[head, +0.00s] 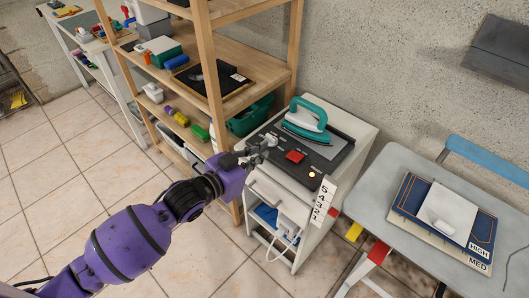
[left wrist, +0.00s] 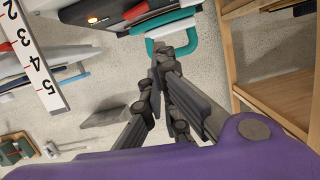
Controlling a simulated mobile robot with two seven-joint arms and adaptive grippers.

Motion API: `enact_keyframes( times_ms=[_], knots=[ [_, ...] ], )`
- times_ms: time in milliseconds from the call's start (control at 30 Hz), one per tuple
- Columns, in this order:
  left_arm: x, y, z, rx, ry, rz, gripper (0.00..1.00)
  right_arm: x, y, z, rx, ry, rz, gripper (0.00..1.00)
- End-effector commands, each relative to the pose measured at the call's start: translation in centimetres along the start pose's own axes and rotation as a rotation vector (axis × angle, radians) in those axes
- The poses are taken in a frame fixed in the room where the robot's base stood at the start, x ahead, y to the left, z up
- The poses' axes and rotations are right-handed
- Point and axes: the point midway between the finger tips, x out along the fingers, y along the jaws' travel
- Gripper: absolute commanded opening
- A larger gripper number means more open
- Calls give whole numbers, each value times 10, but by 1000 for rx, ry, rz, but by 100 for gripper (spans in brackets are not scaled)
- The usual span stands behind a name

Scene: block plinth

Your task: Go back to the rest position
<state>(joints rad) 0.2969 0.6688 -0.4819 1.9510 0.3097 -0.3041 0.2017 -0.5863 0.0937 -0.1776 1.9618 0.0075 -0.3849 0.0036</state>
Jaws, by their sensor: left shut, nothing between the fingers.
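My left arm is purple and reaches in from the lower left of the head view. My left gripper (head: 262,146) is shut and empty, just in front of the left part of the dark panel (head: 325,160) on the white cabinet (head: 350,125). The closed fingers (left wrist: 162,55) show in the middle of the left wrist view. A teal-handled iron (head: 306,120) rests on the panel behind the gripper; its handle (left wrist: 185,32) is near the fingertips in the left wrist view. My right gripper is not in view.
A wooden shelf (head: 215,75) with several items stands close on the left. A numbered white strip (head: 324,200) hangs at the cabinet's right front corner. Tiled floor (head: 60,150) at left is clear.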

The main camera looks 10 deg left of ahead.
Motion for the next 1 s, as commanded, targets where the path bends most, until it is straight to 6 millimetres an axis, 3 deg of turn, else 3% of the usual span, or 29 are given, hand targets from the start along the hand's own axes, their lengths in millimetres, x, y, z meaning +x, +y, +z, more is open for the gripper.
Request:
enact_keyframes(
  times_ms=[433, 567, 667, 767, 867, 1000],
  knots=[
    [0, 0, 0, 5, 0, 0, 0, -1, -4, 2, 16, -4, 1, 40],
    [1, -8, 0, 87, -6, -37, 0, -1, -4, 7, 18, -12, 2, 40],
    [-12, -6, 28, 74, -42, -86, 0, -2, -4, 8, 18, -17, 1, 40],
    [-35, 0, 69, 30, -102, -147, 0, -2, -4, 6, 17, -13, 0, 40],
    [-70, 11, 121, -35, -187, -219, 0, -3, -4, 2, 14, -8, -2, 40],
    [-137, 36, 198, -148, -334, -327, 0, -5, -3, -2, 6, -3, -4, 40]
  ],
)
